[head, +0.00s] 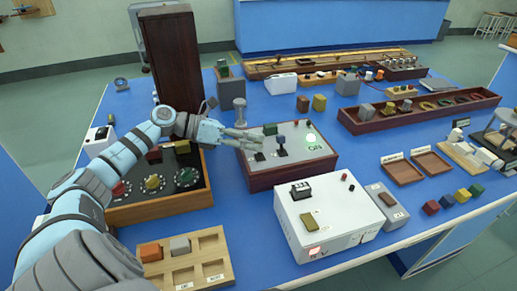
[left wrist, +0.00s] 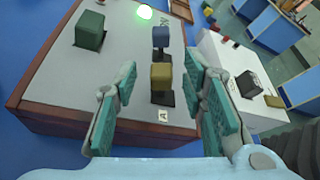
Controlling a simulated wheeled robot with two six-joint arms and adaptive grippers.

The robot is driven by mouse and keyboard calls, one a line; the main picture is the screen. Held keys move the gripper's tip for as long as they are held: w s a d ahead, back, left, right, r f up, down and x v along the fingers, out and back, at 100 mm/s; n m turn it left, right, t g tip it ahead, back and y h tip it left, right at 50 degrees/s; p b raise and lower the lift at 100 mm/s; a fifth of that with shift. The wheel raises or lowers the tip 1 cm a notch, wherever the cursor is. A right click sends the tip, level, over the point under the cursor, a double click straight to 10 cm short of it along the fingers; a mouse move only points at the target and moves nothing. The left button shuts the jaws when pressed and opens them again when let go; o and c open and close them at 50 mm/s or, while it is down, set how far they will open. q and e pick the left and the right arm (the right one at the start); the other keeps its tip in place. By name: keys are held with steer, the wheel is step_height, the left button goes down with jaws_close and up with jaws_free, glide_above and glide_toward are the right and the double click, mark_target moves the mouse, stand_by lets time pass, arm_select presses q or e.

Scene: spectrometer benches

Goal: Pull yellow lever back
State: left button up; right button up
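The yellow lever (left wrist: 162,76) stands in a dark slot on a grey-topped box, with a label marked A beside it. In the head view, the lever cannot be made out behind my fingers. My left gripper (head: 238,136) is over the left part of that box (head: 290,178). In the left wrist view my left gripper (left wrist: 160,68) is open, with one teal-padded finger on each side of the yellow lever and gaps to both. The blue lever (left wrist: 160,37) stands just beyond it. A green block (left wrist: 89,30) is on the same panel. My right gripper is not in view.
A green lamp (head: 311,139) glows on the panel. A white box (head: 330,220) stands at the front right. A dial box (head: 160,190) lies under my left arm. A wooden tray (head: 185,262) is in front. A dark cabinet (head: 170,55) stands behind.

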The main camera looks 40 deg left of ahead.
arm_select(q)
steer(key=shift+x, duration=1.2)
jaws_close()
